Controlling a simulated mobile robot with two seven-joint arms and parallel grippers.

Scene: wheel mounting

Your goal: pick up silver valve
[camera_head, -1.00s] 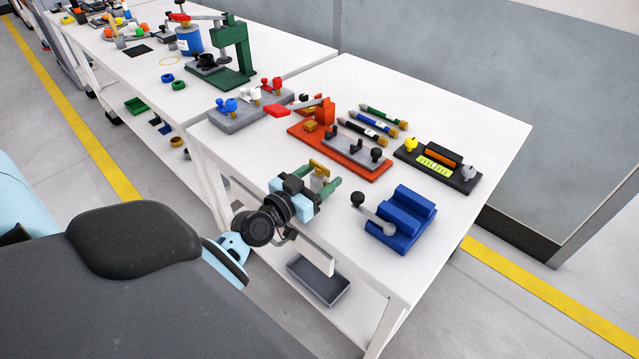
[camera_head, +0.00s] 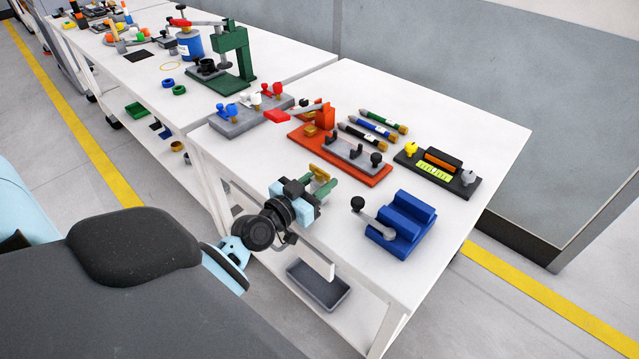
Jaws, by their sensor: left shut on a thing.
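My left gripper (camera_head: 319,182) is over the near left edge of the white table, its green fingers shut on a small brass-coloured piece (camera_head: 319,172). The fingers hide much of that piece, so I cannot tell its full shape. A silver-grey valve (camera_head: 468,178) stands at the right end of a black board (camera_head: 452,190), apart from the gripper. A yellow valve (camera_head: 411,152) stands at that board's left end. My right gripper is not in view.
A blue block with a lever (camera_head: 400,235) is right of the gripper. A grey block with blue, white and red valves (camera_head: 245,120) is farther back. A grey bin (camera_head: 318,287) sits below.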

